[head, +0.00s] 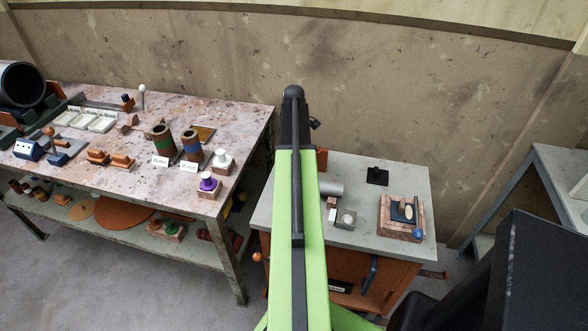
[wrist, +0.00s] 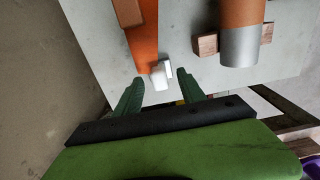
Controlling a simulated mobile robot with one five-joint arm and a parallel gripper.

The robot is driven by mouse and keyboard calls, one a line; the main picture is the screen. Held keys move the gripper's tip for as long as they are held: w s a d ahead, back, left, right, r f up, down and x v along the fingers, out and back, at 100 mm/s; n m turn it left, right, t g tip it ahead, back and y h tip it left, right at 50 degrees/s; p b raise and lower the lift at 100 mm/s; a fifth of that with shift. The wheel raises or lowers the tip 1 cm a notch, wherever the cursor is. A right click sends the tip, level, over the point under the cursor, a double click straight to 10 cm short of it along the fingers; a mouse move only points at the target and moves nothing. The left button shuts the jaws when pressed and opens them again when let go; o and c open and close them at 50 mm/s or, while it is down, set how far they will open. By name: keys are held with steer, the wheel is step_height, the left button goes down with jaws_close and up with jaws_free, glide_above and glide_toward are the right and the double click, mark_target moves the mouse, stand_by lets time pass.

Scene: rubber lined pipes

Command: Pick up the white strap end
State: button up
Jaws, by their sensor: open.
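The white strap end (wrist: 161,76) shows in the wrist view as a small white block at the near end of an orange strap (wrist: 143,45). The strap lies on the grey tabletop (wrist: 95,30). My gripper (wrist: 159,77) is open, with its two green fingers apart on the left and right of the white end in the picture. Nothing is held between them. I cannot tell how far the fingertips are above the white end. In the head view my own arm covers part of the grey table (head: 385,245), and I cannot make out the gripper or strap end there.
An orange pipe with a silver end (wrist: 239,45) rests on wooden blocks (wrist: 206,44), right of the strap. A wooden block with a blue ball (head: 402,218) and a black piece (head: 377,176) stand on the grey table. A cluttered workbench (head: 235,150) is at left.

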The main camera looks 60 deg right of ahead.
steer(key=shift+f, duration=0.95)
steer(key=shift+r, duration=0.2)
steer(key=shift+c, duration=0.5)
jaws_close()
steer(key=shift+r, duration=0.1)
steer(key=r+p, duration=0.5)
steer(key=shift+s+a+r, duration=0.15)
steer(key=shift+s, duration=0.25)
steer(key=s+a+r+p, duration=0.2)
steer(key=s+r+p, duration=0.3)
steer(key=s, duration=0.5)
steer(key=shift+s+a+r+p, duration=0.2)
steer(key=shift+s+r+p, duration=0.05)
steer(key=shift+p, duration=0.2)
